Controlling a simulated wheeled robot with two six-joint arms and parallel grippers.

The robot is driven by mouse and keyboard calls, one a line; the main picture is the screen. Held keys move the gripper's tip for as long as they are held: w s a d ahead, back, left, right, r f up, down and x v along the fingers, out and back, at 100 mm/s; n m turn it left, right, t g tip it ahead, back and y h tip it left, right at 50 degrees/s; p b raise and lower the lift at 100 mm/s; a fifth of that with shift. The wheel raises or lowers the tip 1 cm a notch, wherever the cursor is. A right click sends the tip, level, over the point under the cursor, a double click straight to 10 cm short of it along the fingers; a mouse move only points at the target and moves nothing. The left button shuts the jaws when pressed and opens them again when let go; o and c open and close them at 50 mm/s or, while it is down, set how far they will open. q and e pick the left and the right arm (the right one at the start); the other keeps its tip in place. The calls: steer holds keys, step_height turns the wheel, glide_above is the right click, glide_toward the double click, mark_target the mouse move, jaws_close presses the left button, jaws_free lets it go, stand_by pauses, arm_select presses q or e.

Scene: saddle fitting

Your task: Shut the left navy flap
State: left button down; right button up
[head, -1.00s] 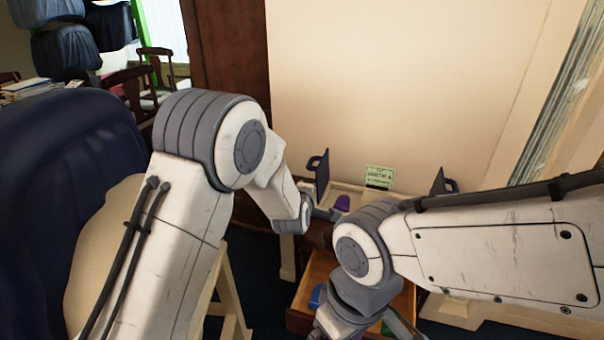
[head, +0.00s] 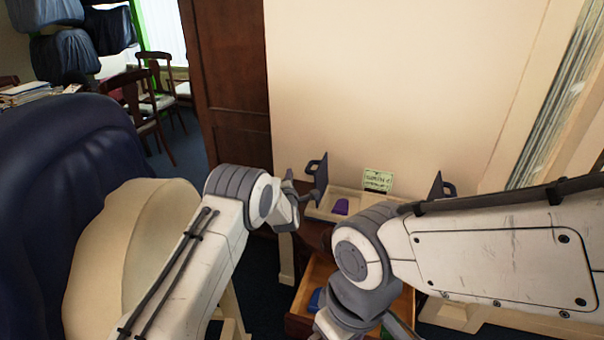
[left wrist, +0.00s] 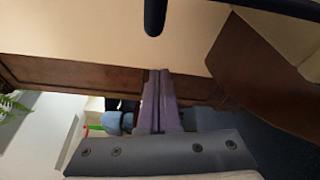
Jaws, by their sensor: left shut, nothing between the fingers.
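The left navy flap (head: 321,178) stands upright at the left end of a cream tray (head: 322,215), with its handle on the outer left side. My left gripper (head: 312,196) is shut and empty, close beside the outer left face of this flap; whether it touches is not clear. In the left wrist view the shut fingers (left wrist: 158,92) point up the picture, and a dark navy bar (left wrist: 155,18), likely the flap's handle, hangs above them. A right navy flap (head: 436,188) also stands upright. My right gripper (head: 398,328) is partly hidden at the bottom edge.
A purple piece (head: 341,206) lies in the tray's left compartment. A green sign (head: 377,181) stands behind the tray. Below, an open wooden drawer (head: 303,300) holds a blue item (head: 317,299). A cream wall rises behind. My right arm hides the tray's right part.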

mark_target(315, 179)
arm_select(q)
steer(key=d, duration=0.1)
steer(key=d+p, duration=0.1)
steer(key=d+r, duration=0.1)
steer(key=shift+s+d, duration=0.3)
steer(key=shift+s, duration=0.05)
